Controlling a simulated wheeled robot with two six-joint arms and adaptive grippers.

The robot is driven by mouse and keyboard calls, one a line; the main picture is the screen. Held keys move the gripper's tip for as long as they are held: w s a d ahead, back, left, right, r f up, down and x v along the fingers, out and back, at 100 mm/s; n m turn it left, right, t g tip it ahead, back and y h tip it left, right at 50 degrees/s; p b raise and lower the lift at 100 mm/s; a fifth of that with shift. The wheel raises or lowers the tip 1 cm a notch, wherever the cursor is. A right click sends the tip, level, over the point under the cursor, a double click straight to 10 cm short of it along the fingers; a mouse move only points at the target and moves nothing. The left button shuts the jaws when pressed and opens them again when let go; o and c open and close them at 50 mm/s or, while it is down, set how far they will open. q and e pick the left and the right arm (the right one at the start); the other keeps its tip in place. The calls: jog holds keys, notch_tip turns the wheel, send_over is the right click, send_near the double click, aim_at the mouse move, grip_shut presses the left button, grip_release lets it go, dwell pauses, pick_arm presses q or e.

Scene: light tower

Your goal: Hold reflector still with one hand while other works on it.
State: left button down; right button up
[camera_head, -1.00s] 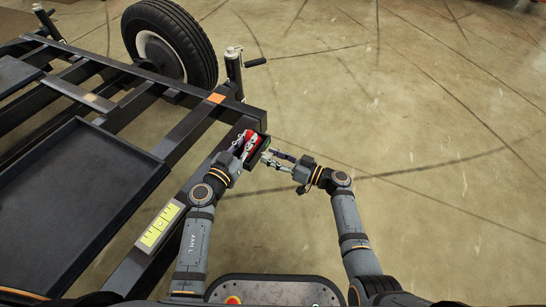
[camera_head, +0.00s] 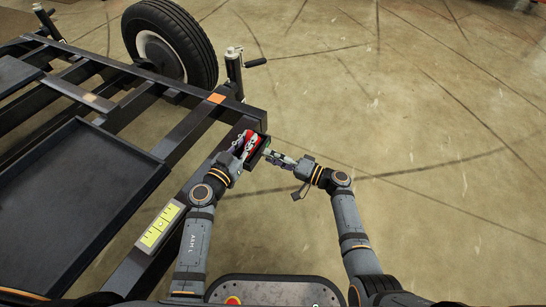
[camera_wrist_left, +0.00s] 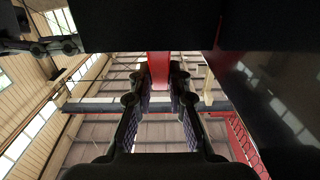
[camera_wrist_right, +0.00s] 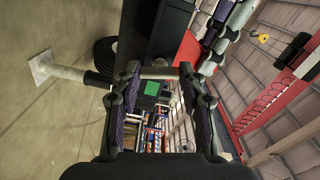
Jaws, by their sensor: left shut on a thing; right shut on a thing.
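The reflector (camera_head: 251,147), a red part with a black housing, is at the right end of the dark trailer frame. My left gripper (camera_head: 243,144) is shut on its red part, which also shows between the fingers in the left wrist view (camera_wrist_left: 158,70). My right gripper (camera_head: 271,155) meets the housing from the right. In the right wrist view its fingertips (camera_wrist_right: 158,73) are shut on a small greyish piece (camera_wrist_right: 157,72) beside the black housing (camera_wrist_right: 155,35). The gripped piece is mostly hidden, so I cannot tell its exact shape.
The trailer frame (camera_head: 190,130) and a dark tray (camera_head: 75,190) fill the left side. A wheel (camera_head: 178,40) and a jack with a crank (camera_head: 235,70) stand behind. A yellow-green level display (camera_head: 160,226) lies on the near rail. The concrete floor at right is clear.

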jog(key=shift+s+f+m, duration=0.15)
jog(key=shift+m, duration=8.75)
jog(key=shift+s+f+m, duration=0.1)
jog(key=shift+s+m, duration=0.05)
jog(key=shift+m, duration=8.75)
